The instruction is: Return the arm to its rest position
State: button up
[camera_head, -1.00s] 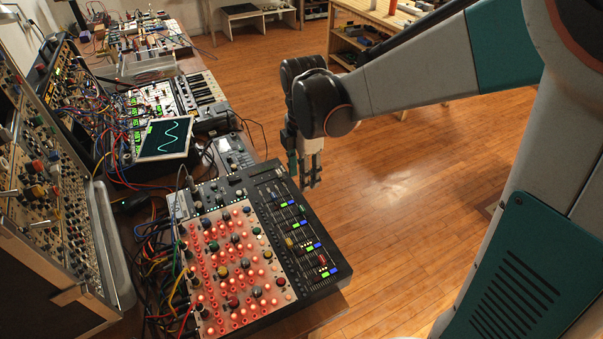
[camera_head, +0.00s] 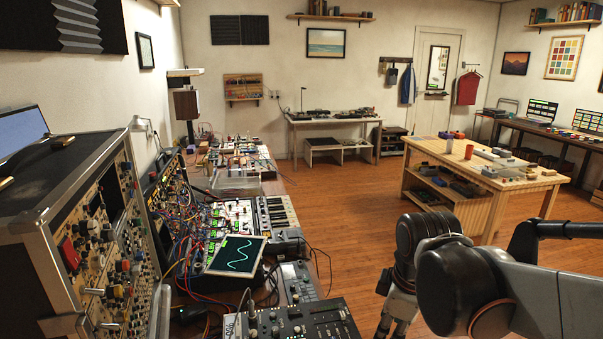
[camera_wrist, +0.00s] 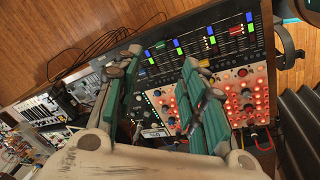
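My gripper (camera_head: 393,328) hangs at the bottom of the head view, right of the bench and over the wooden floor, with my dark arm joints beside it. In the wrist view my gripper (camera_wrist: 160,62) shows two teal-padded fingers spread apart. Nothing is held between them. The mixer (camera_head: 318,318) with its faders lies on the bench to the left of my gripper. The lower fingertips in the head view are partly cut off by the frame edge.
A tablet (camera_head: 238,256) with a green wave stands among cables on the bench. A modular synth case (camera_head: 85,240) rises at the left. A wooden workbench (camera_head: 480,185) stands behind my arm. The floor (camera_head: 345,215) between the benches is clear.

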jog(key=s+d+r+m+t, duration=0.1)
jog(key=s+m+t, duration=0.1)
jog(key=s+m, duration=0.2)
jog(key=s+d+r+m+t, duration=0.1)
jog(key=s+r+m+t, duration=0.1)
jog(key=s+m, duration=0.3)
jog(key=m, duration=0.3)
jog(key=shift+d+m, duration=0.3)
dwell(5.0)
